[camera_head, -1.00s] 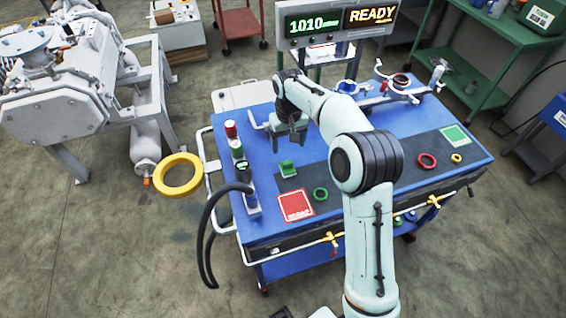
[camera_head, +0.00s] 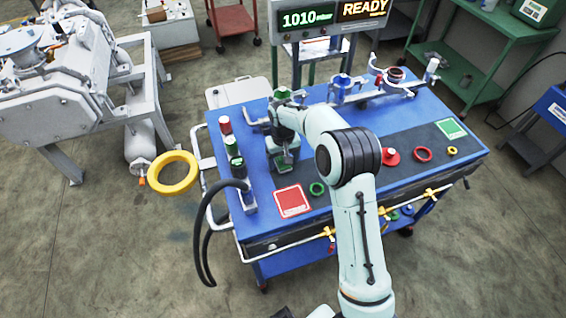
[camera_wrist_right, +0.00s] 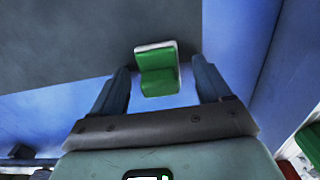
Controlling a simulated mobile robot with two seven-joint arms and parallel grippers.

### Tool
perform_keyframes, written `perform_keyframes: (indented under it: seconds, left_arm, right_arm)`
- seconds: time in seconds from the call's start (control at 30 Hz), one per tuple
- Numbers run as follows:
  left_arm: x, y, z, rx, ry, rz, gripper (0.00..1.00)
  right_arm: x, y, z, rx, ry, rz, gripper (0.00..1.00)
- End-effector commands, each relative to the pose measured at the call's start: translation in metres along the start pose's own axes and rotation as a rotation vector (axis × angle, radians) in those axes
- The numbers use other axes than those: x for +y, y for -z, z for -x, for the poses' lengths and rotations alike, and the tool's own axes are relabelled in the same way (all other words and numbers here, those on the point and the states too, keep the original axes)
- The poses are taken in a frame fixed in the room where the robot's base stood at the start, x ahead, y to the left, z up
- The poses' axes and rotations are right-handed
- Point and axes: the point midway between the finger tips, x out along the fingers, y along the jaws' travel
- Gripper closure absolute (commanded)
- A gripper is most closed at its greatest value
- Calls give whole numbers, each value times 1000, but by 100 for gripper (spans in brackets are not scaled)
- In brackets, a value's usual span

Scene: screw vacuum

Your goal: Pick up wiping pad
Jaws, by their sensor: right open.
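The wiping pad appears to be the small green block with a white edge (camera_wrist_right: 157,72) in the right wrist view. It sits between the two fingers, with a gap on each side. My right gripper (camera_head: 284,160) points down over the left part of the blue cart and is open around or just above the pad. I cannot tell how far the fingertips are above the cart top. In the head view the gripper mostly hides the pad. My left gripper is not in view.
A red card (camera_head: 292,201) and a green ring (camera_head: 317,189) lie just in front of the gripper. Several bottles (camera_head: 233,150) stand in a row to its left, near a black hose (camera_head: 205,240). A red ring (camera_head: 423,154) lies further right on the dark strip.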

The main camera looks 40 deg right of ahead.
Motion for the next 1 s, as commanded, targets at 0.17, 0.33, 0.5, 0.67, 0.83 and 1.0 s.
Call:
perform_keyframes:
  seconds: [0.17,0.33,0.5,0.67,0.83,1.0]
  left_arm:
    - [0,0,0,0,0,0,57]
    - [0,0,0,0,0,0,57]
    - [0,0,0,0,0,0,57]
    - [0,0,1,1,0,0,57]
    - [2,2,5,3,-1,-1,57]
    - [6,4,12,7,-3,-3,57]
  right_arm:
    - [0,0,1,0,0,0,55]
    - [0,0,1,1,0,0,83]
    - [0,0,1,1,0,0,83]
    - [0,1,13,5,0,0,83]
    - [0,2,49,8,1,1,83]
    - [0,2,100,9,1,0,83]
